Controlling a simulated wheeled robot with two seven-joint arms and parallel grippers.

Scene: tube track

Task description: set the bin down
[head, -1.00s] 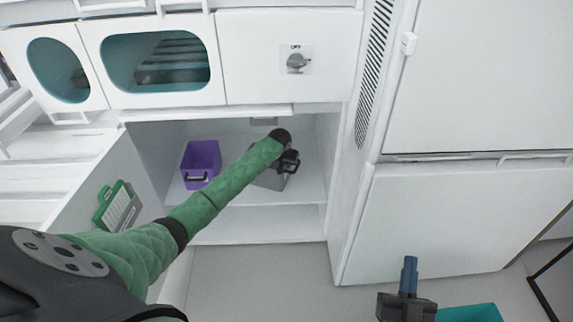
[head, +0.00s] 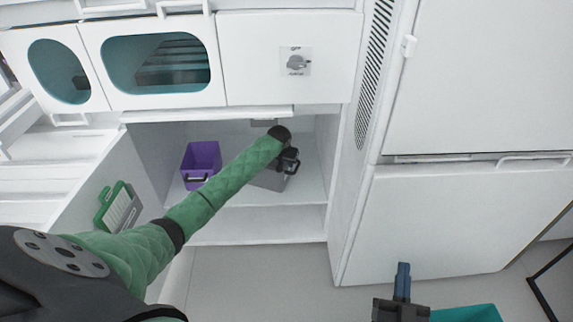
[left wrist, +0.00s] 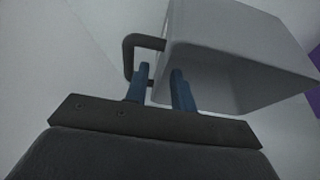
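The grey bin (head: 268,181) is inside the open white cabinet, at the end of my left arm and partly hidden by it. In the left wrist view the grey bin (left wrist: 225,50) appears tilted, with a dark handle (left wrist: 129,55) on its side. My left gripper (left wrist: 160,77) is at this handle, its two blue fingers apart with a visible gap; it also shows in the head view (head: 291,165). I cannot tell whether the fingers touch the handle, or whether the bin rests fully on the cabinet floor. My right gripper (head: 403,268) is low at the right, its blue fingers together, empty.
A purple bin (head: 201,157) with a dark handle stands left of the grey bin in the cabinet (head: 230,225). A green-framed item (head: 119,207) is on the cabinet's left side. A teal container (head: 468,314) is beside my right gripper. White fridge-like doors (head: 440,225) stand at the right.

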